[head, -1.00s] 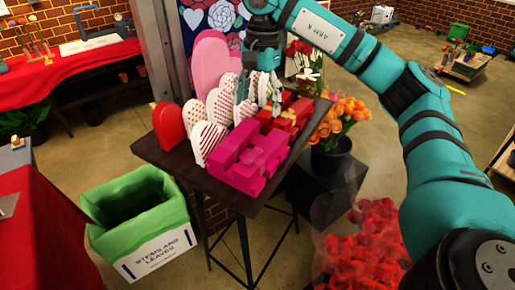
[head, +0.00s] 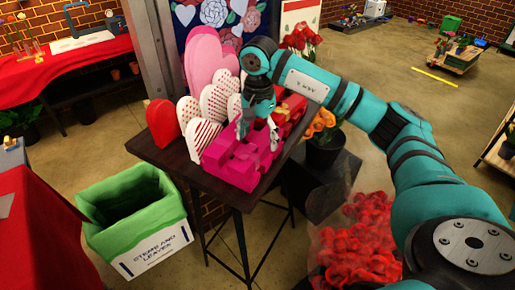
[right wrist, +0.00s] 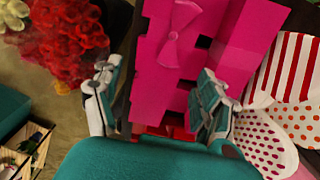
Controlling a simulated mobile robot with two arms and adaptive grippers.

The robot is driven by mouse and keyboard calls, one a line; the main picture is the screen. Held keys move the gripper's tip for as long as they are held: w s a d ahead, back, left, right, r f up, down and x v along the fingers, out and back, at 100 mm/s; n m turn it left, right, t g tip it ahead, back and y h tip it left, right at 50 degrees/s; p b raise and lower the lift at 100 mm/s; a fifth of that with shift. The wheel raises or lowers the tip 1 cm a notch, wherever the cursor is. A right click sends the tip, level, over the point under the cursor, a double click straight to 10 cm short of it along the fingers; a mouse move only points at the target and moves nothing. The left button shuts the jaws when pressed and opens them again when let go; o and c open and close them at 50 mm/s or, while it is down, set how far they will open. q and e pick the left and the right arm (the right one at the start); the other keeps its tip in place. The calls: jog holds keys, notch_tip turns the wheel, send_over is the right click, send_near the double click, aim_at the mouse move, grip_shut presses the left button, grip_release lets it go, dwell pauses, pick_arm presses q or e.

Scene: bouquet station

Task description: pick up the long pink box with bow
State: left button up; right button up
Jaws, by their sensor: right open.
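The long pink box with a bow (right wrist: 150,85) shows large in the right wrist view, its bow on the upper face. In the head view the pink boxes (head: 232,170) sit at the front of the dark table, and I cannot separate the long one clearly. My right gripper (head: 258,133) is open and points down over the far end of the pink boxes. In the right wrist view its two fingers (right wrist: 158,84) stand on either side of the box's near end. I cannot tell whether they touch it. My left gripper is not in view.
Red boxes (head: 293,106) lie behind the pink ones. White patterned heart boxes (head: 200,135) and a red heart box (head: 162,125) stand to the left on the dark table (head: 160,158). A green-lined bin (head: 105,228) stands below left. Red flowers (head: 360,235) are at the right.

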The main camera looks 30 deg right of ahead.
aim_at(257, 145)
notch_tip(257, 145, down, 4)
jog(key=shift+a+r+p, duration=0.1)
jog(key=shift+r+p, duration=0.1)
jog(key=shift+p, duration=0.6)
jog(key=shift+f, duration=0.35)
jog(key=shift+c, duration=0.4)
jog(key=c, duration=1.3)
jog(key=shift+o, duration=0.2)
jog(key=shift+r, duration=0.1)
